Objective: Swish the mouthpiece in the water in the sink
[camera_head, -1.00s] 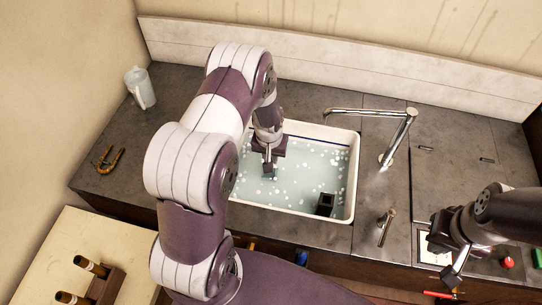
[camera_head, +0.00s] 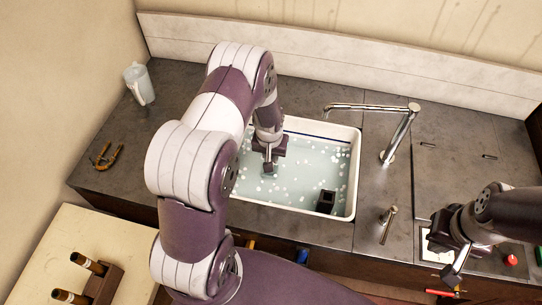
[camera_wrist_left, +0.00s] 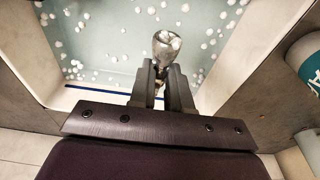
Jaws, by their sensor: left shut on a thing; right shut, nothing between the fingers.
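The white sink (camera_head: 357,165) holds pale blue water (camera_head: 300,175) with white suds. My left gripper (camera_head: 269,166) points down over the left part of the sink, close to the water. In the left wrist view, my left gripper (camera_wrist_left: 163,85) is shut on the silvery mouthpiece (camera_wrist_left: 166,46), whose wide cup end sticks out past the fingertips. The head view does not show the mouthpiece clearly; whether it touches the water I cannot tell. My right gripper (camera_head: 452,275) is shut and empty above the counter's front right.
A chrome faucet (camera_head: 400,130) stands right of the sink, with a small tap (camera_head: 388,222) in front. A dark block (camera_head: 325,202) sits in the sink's front right corner. A jug (camera_head: 139,84) and a brass U-shaped tube (camera_head: 106,157) are on the left counter.

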